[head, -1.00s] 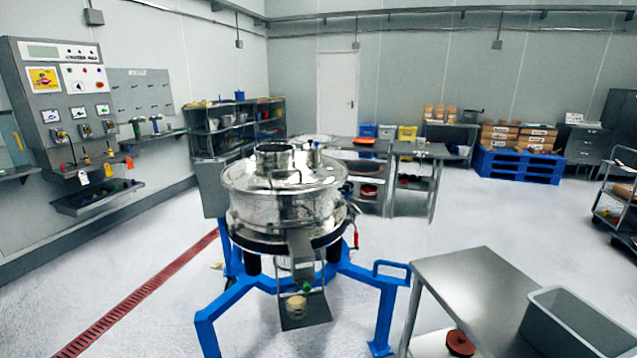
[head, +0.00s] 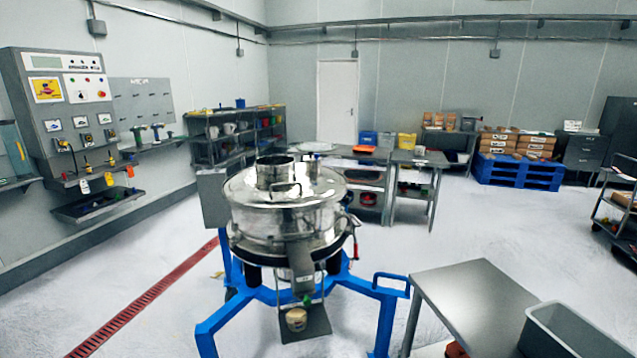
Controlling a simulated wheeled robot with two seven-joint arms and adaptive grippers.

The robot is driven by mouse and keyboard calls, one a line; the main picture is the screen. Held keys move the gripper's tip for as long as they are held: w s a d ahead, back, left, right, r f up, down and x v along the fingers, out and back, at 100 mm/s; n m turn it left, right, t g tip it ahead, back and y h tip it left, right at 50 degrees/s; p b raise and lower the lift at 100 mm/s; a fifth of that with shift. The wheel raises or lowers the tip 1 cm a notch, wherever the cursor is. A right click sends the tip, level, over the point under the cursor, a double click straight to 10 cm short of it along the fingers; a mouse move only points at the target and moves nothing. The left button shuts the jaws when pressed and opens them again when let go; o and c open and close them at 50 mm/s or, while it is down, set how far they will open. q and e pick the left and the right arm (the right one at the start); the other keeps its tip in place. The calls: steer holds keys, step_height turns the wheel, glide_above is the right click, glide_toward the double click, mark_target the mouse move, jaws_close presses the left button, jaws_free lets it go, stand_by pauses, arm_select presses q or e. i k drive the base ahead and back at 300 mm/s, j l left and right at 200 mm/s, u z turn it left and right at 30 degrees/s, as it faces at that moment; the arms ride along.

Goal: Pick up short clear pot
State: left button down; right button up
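A small short pot (head: 296,319), pale with a beige tone, stands on a small dark shelf (head: 312,330) under the spout of the steel sifter (head: 285,205). It looks like a short clear pot with something pale in it, but it is too small to be sure. Neither of my grippers is in the head view.
The sifter stands on a blue frame (head: 215,325) whose legs surround the shelf. A steel table (head: 470,295) with a grey bin (head: 565,325) is at the front right. Benches and shelves line the back. The floor between is mostly clear.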

mark_target(296, 313)
steer(key=l+z, duration=0.2)
steer(key=z, duration=0.2)
steer(key=i+l+z, duration=0.15)
steer(key=z, duration=0.25)
steer(key=i+l+z, duration=0.1)
steer(key=z, duration=0.3)
steer(key=i+l+z, duration=0.1)
steer(key=z, duration=0.3)
steer(key=u, duration=2.15)
